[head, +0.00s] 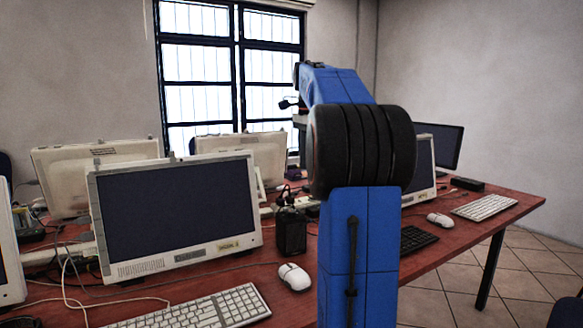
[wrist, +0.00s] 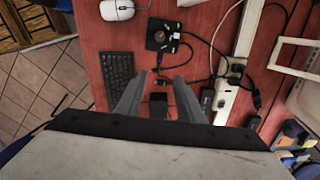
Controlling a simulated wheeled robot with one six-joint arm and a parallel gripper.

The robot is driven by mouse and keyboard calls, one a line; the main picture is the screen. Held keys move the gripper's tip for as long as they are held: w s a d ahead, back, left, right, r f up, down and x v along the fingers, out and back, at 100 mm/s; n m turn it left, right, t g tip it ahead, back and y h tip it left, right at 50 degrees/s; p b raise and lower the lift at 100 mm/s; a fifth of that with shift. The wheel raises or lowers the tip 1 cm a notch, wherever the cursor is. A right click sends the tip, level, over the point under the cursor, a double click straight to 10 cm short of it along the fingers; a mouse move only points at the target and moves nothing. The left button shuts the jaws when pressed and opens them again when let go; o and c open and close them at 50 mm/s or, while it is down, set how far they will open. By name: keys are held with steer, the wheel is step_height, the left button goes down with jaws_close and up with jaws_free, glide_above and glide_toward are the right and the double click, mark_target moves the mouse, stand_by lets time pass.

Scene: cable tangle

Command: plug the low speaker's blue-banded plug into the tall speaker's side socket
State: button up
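A black upright box, which looks like the tall speaker (head: 291,231), stands on the desk left of my arm in the head view. From above in the wrist view, a black square box with cables at its right side looks like the same speaker (wrist: 160,34). A smaller black block, possibly the low speaker (wrist: 158,106), shows between my fingers, apparently below them. My gripper (wrist: 157,86) is open, its grey fingers spread above the desk; it is hidden in the head view. Thin dark cable ends lie just beyond the fingertips. I cannot make out a blue band or the side socket.
A white power strip (wrist: 230,98) with black plugs and loose cables lies right of my gripper in the wrist view. A black keyboard (wrist: 118,76) lies left, a white mouse (wrist: 117,10) beyond. Monitors (head: 175,215) crowd the red desk (head: 480,222).

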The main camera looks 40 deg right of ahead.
step_height(320, 180, down, 18)
steer(key=shift+r, duration=0.25)
stand_by(0.6)
jaws_close()
steer(key=shift+c, duration=0.2)
jaws_free()
step_height(320, 180, up, 17)
steer(key=shift+r, duration=0.2)
stand_by(0.4)
